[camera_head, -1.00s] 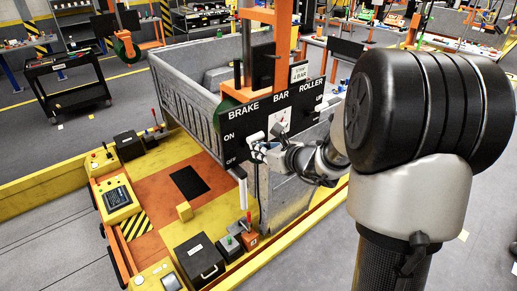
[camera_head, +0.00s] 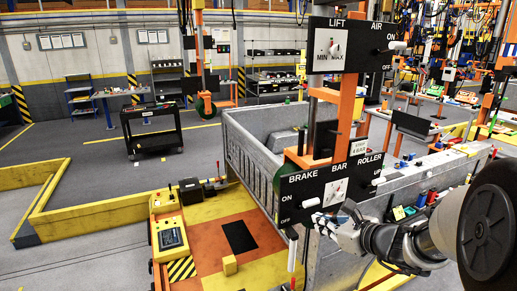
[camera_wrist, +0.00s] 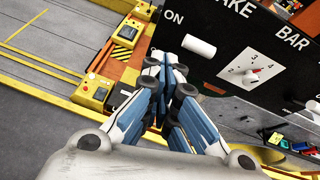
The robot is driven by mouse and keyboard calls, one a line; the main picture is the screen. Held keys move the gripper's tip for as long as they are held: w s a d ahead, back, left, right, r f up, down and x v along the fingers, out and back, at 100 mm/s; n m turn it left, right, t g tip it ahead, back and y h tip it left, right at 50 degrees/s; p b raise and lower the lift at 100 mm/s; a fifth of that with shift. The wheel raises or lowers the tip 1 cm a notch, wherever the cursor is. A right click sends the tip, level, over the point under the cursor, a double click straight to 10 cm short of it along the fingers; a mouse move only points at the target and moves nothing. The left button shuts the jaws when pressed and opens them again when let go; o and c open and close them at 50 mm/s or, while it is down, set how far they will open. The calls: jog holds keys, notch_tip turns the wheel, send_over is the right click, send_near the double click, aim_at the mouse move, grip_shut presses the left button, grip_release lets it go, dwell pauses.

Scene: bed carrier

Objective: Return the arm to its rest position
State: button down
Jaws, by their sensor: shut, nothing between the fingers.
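My gripper (camera_head: 322,222) is in front of the lower edge of the black BRAKE / BAR / ROLLER panel (camera_head: 362,172), just below the white brake handle (camera_head: 311,203). In the wrist view my gripper (camera_wrist: 170,62) has its blue and white fingers drawn together, with nothing held. The panel (camera_wrist: 222,72) fills the upper right there, with the white handle (camera_wrist: 198,46) beside the fingertips and a dial (camera_wrist: 257,74) further right. I cannot tell whether the fingers touch the panel or handle. My arm reaches in from the right of the head view.
A grey bed carrier (camera_head: 250,150) stands behind the panel. A LIFT / AIR panel (camera_head: 350,45) hangs above. A yellow-edged platform with a control box (camera_head: 172,238) lies lower left. A black cart (camera_head: 152,130) stands on open grey floor.

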jog(key=s+a+f+n+g+y+b, duration=0.1)
jog(key=s+a+f+n+g+b, duration=0.2)
jog(key=s+a+n, duration=0.5)
jog(key=s+a+f+n+g+b, duration=0.1)
jog(key=s+a+n+g+b, duration=0.25)
jog(key=s+a+n, duration=0.45)
jog(key=s+d+f+n+h+b, duration=0.3)
jog(key=s+d+f+n, duration=0.1)
jog(key=s+n, duration=0.3)
jog(key=s+d+f+n+h+b, duration=0.3)
jog(key=s+n, duration=0.3)
jog(key=s, duration=0.2)
jog(key=shift+s+d+f+n+g+b, duration=0.35)
jog(key=shift+d+f+n+b, duration=0.1)
jog(key=shift+f+b, duration=0.3)
